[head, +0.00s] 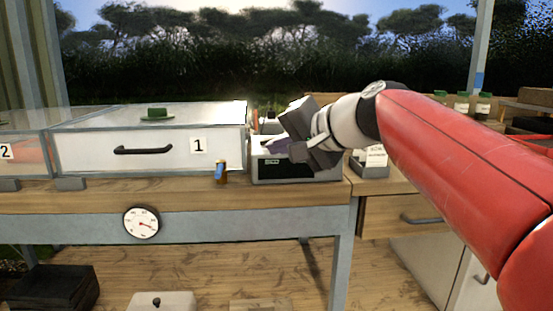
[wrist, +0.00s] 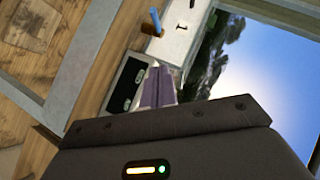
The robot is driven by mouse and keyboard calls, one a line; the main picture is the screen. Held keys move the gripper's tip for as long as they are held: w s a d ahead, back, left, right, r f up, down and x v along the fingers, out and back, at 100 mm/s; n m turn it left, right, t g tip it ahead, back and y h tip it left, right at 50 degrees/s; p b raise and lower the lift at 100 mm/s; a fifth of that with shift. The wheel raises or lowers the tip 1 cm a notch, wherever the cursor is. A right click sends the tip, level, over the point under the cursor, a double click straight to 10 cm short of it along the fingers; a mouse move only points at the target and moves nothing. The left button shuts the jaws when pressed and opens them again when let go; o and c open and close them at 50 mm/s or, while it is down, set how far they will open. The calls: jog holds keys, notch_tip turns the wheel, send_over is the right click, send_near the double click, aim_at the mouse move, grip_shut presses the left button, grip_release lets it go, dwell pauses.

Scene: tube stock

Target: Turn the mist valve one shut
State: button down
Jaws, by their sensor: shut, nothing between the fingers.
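The mist valve (head: 220,171) is a small brass-coloured body with a blue handle, on the bench front just below the number 1 label. It also shows in the wrist view (wrist: 154,24), near the top, with its blue lever sticking out from the body. My gripper (head: 272,146) is to the right of the valve, over a grey box with a dark display, and apart from the valve. In the wrist view its purple-grey fingers (wrist: 157,88) are together with nothing between them.
The box with the display (head: 297,170) stands on the bench right of the valve. The glazed case (head: 90,150) marked 1 has a black handle and a green knob on its lid. A dial (head: 141,222) is on the bench apron.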

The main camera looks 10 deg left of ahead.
jog(key=p, duration=0.1)
send_near(221, 169)
jog(key=w, duration=0.4)
jog(key=a, duration=0.1)
jog(key=a+f, duration=0.1)
jog(key=a, duration=0.1)
jog(key=shift+a+f, duration=0.35)
jog(key=shift+f, duration=0.05)
jog(key=shift+s+a+f, duration=0.1)
jog(key=shift+a+f, duration=0.15)
jog(key=shift+a, duration=0.1)
jog(key=shift+s, duration=0.15)
